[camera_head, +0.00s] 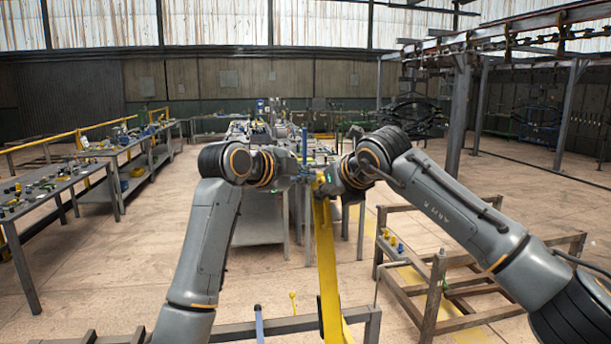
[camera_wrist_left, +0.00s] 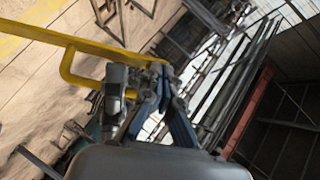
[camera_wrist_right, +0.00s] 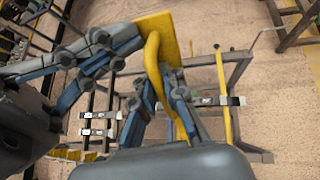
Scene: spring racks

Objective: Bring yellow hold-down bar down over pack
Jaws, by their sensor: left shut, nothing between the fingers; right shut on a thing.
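The yellow hold-down bar (camera_head: 326,265) stands raised at the middle of the head view, running from the near frame up to my grippers. Its flat end plate and curved handle show in the right wrist view (camera_wrist_right: 152,60). My right gripper (camera_head: 326,187) is shut on the handle; its fingers close around it in the right wrist view (camera_wrist_right: 166,98). My left gripper (camera_head: 310,172) is shut and empty beside the bar's upper end. In the left wrist view its fingertips (camera_wrist_left: 160,72) are together beside the bar (camera_wrist_left: 75,42). I cannot clearly make out the pack.
A metal frame (camera_head: 285,326) with a blue post (camera_head: 259,325) lies at the near edge. A low brown rack (camera_head: 437,290) stands at the right. A long workbench (camera_head: 50,190) with small parts stands at the left. Open floor lies between them.

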